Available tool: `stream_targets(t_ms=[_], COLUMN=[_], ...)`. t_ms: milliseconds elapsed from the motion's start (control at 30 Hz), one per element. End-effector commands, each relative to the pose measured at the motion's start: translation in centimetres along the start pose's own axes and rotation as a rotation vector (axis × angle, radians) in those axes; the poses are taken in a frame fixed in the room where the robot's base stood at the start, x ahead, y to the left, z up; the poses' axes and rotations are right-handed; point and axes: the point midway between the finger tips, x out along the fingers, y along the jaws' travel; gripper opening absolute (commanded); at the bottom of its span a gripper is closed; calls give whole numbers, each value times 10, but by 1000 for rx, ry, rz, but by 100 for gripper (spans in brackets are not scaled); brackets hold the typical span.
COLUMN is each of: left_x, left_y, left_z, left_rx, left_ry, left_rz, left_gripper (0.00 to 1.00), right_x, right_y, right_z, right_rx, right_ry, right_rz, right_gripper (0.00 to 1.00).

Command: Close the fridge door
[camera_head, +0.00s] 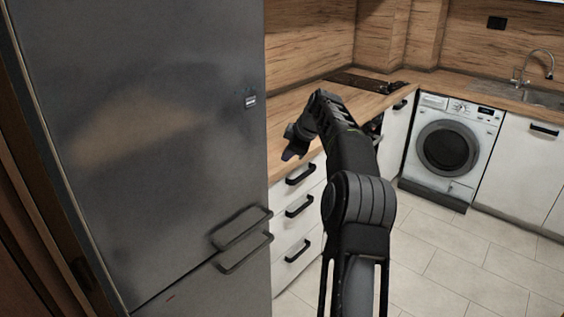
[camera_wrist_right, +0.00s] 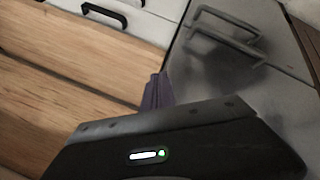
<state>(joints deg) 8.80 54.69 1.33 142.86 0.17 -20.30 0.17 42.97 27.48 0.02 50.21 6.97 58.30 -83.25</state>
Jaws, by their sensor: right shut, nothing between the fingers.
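The grey fridge door (camera_head: 150,130) fills the left of the head view, with its upper handle (camera_head: 240,228) near its lower right corner. The lower door's handle (camera_head: 246,253) is just below. Both doors look about flush along the seam; I cannot tell whether a small gap is left. My right gripper (camera_head: 294,150) is shut and empty, to the right of the fridge door, above the white drawers. In the wrist view its fingers (camera_wrist_right: 156,92) are together, with the fridge front (camera_wrist_right: 215,85) and handles (camera_wrist_right: 225,35) beyond. My left gripper is out of view.
White drawers (camera_head: 300,215) and a wooden worktop (camera_head: 290,125) stand right of the fridge. A hob (camera_head: 365,83), a washing machine (camera_head: 447,150) and a sink (camera_head: 535,92) line the back. The tiled floor (camera_head: 455,265) is clear at the right.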

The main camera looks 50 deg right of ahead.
Motion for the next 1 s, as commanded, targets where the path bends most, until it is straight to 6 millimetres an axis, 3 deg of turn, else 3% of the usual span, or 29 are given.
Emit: stream_targets(t_ms=[200,400,1000], left_x=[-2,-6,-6], left_y=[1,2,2], left_z=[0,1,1], left_rx=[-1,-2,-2], left_ry=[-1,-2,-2], left_rz=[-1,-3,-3], left_gripper=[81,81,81], right_x=[-36,-54,-56], right_y=[20,30,30], right_z=[10,15,16], right_rx=[3,1,1], right_ry=[-3,-3,-4], right_rz=[3,0,-1], right_gripper=[0,0,0])
